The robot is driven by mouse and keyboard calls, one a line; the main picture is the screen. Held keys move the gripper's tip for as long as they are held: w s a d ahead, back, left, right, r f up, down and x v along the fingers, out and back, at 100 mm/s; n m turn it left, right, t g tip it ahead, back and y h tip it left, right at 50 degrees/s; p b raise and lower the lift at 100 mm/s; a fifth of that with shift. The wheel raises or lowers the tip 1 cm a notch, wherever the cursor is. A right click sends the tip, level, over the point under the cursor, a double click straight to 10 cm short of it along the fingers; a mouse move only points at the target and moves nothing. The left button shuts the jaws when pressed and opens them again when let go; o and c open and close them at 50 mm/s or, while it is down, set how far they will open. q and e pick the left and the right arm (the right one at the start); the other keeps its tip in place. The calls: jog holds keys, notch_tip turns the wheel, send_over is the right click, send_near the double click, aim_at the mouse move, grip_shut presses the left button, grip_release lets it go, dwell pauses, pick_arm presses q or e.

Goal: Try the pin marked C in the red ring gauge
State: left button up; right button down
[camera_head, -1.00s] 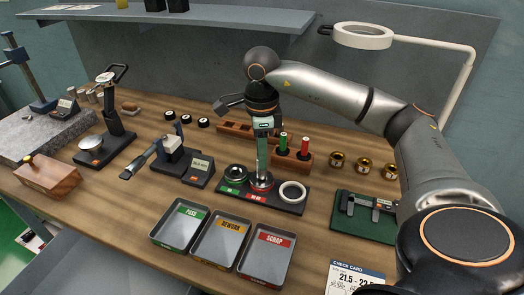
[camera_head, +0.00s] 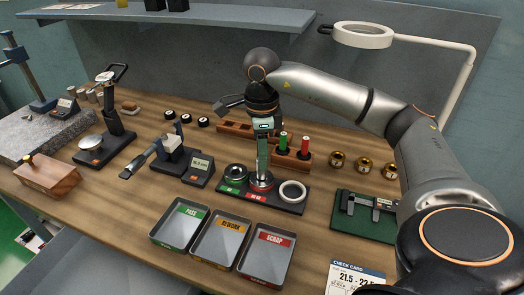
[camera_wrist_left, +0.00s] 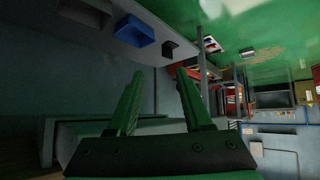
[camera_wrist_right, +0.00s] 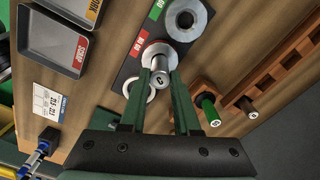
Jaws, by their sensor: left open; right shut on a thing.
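The red ring gauge (camera_head: 262,184) sits on a dark base between the green-marked ring gauge (camera_head: 236,172) and a pale ring (camera_head: 292,192). My right gripper (camera_head: 262,170) points down right over the red gauge. In the right wrist view its fingers are shut on a grey metal pin (camera_wrist_right: 160,70) with a dark mark on its end face, too small to read surely. The pin stands at the red gauge's bore (camera_wrist_right: 152,52); how deep it sits is hidden. My left gripper (camera_wrist_left: 158,95) is open and empty, away from the bench items, and not seen in the head view.
Three trays, PASS (camera_head: 180,230), REWORK (camera_head: 220,241) and SCRAP (camera_head: 266,258), stand in front of the gauges. A wooden rack (camera_head: 305,160) with green-topped and red-topped pieces stands behind.

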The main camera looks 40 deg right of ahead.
jog(key=shift+f+b, duration=0.3)
jog(key=shift+f, duration=0.05)
dwell(0.8)
jog(key=shift+s+a+f, duration=0.1)
jog(key=shift+s+f, duration=0.05)
jog(key=shift+f, duration=0.05)
dwell(1.0)
jog(key=shift+r+p, duration=0.3)
jog(key=shift+r, duration=0.05)
jog(key=shift+r+p, duration=0.3)
jog(key=shift+r, duration=0.2)
jog(key=shift+r+p, duration=0.4)
jog(key=shift+r, duration=0.05)
jog(key=shift+r+p, duration=0.4)
jog(key=shift+r, duration=0.1)
notch_tip(320, 180, up, 3)
jog(key=p, duration=0.2)
jog(key=shift+r+p, duration=0.15)
jog(key=shift+p, duration=0.2)
jog(key=shift+r+p, duration=0.65)
jog(key=shift+r, duration=0.15)
